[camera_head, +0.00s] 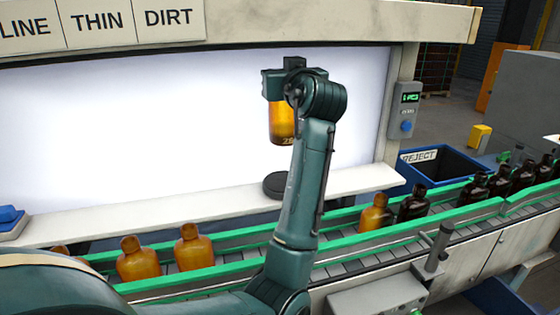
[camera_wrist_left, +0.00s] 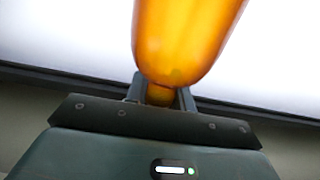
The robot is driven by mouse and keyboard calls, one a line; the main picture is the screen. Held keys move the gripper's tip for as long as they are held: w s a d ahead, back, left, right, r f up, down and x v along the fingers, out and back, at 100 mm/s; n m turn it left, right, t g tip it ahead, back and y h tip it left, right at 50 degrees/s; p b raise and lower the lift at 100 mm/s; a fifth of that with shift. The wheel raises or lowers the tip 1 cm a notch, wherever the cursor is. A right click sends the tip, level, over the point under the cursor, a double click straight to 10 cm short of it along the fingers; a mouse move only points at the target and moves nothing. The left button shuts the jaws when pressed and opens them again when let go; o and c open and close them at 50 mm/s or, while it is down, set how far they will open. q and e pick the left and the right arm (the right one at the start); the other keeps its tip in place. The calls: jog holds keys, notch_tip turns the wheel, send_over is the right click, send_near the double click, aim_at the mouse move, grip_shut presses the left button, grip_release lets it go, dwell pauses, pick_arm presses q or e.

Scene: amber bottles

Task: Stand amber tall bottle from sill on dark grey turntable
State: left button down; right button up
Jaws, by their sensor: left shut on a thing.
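The amber tall bottle (camera_head: 283,122) hangs upright below my left gripper (camera_head: 282,92), in front of the bright panel. In the left wrist view the gripper's two fingers (camera_wrist_left: 160,92) close around the neck of the bottle (camera_wrist_left: 185,40). The dark grey turntable (camera_head: 275,185) is a small round disc on the white sill. It is below the bottle, with a clear gap between them in the picture. My forearm hides part of its right side. My right gripper is not in view.
Amber bottles (camera_head: 194,248) and dark bottles (camera_head: 413,203) stand on the conveyor (camera_head: 345,243) in front of the sill (camera_head: 130,210). A blue reject bin (camera_head: 445,165) is at the right. A blue object (camera_head: 10,214) lies at the sill's left end. The sill between is bare.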

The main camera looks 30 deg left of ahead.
aim_at(282, 120)
pick_arm(q)
notch_tip(282, 120, down, 5)
jog(key=shift+s+d+p, duration=0.1)
jog(key=shift+p, duration=0.2)
notch_tip(282, 120, down, 4)
jog(key=shift+r+p, duration=0.25)
jog(key=shift+p, duration=0.05)
jog(key=shift+f, duration=0.4)
jog(key=shift+f+b, duration=0.3)
jog(key=c, duration=1.2)
grip_release()
jog(key=shift+r, duration=0.1)
